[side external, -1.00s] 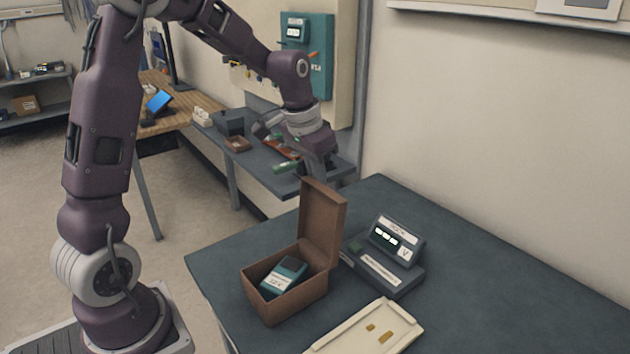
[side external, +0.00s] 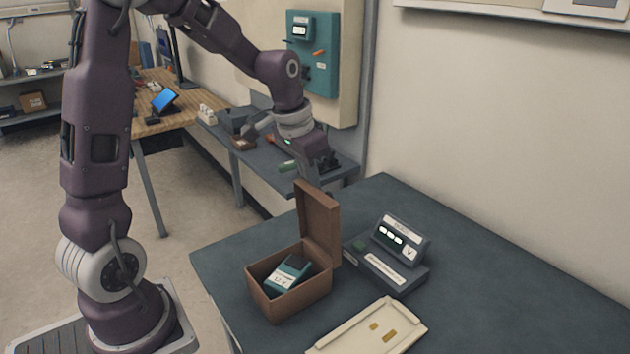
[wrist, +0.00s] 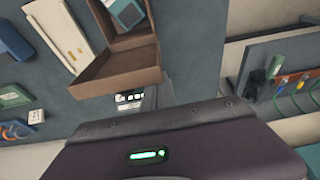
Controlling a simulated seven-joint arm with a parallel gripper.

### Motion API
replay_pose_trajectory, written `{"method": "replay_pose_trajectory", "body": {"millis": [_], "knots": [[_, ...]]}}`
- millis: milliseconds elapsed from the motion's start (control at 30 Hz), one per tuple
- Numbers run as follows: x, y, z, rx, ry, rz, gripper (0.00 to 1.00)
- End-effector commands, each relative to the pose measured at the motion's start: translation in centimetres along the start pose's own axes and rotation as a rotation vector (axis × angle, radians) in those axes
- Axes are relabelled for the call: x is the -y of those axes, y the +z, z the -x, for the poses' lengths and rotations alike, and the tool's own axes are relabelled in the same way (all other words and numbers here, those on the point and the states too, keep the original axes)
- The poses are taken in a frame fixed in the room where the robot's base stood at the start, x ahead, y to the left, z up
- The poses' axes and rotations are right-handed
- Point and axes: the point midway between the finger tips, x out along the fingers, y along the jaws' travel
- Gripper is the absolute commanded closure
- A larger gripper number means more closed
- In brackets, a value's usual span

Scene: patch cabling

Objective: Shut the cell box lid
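The brown cell box (side external: 292,302) stands on the dark table with its lid (side external: 317,224) open, upright at the back right edge. A teal cell (side external: 288,274) with a white label lies tilted inside. In the wrist view the open lid (wrist: 118,70) is nearest me, with the box (wrist: 130,38) and part of the cell (wrist: 127,12) beyond it. My gripper (side external: 322,168) is behind and above the lid's top edge in the side view; I see no clear contact. Its fingers are small and dark there and do not show clearly in the wrist view.
A grey tester (side external: 385,262) with a lit display stands close behind and right of the lid. A cream tray (side external: 370,328) lies in front right. The table's right side is clear. A side bench (side external: 262,160) with small items stands behind.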

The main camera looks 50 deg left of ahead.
Motion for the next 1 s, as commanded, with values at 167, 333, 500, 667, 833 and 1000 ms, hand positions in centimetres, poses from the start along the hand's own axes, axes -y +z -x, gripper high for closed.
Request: {"method": "replay_pose_trajectory", "body": {"millis": [167,333,500,667,833,1000], "knots": [[0.0,0.6,0.1,0.001,0.000,0.000,1.00],[0.0,1.1,0.2,0.001,0.000,0.000,1.00],[0.0,1.6,0.4,0.001,0.000,0.000,1.00],[0.0,2.0,0.5,0.001,-0.001,-0.001,1.00],[0.0,2.5,0.6,0.001,0.000,0.000,1.00],[0.0,3.0,0.8,0.001,0.000,0.000,1.00]]}}
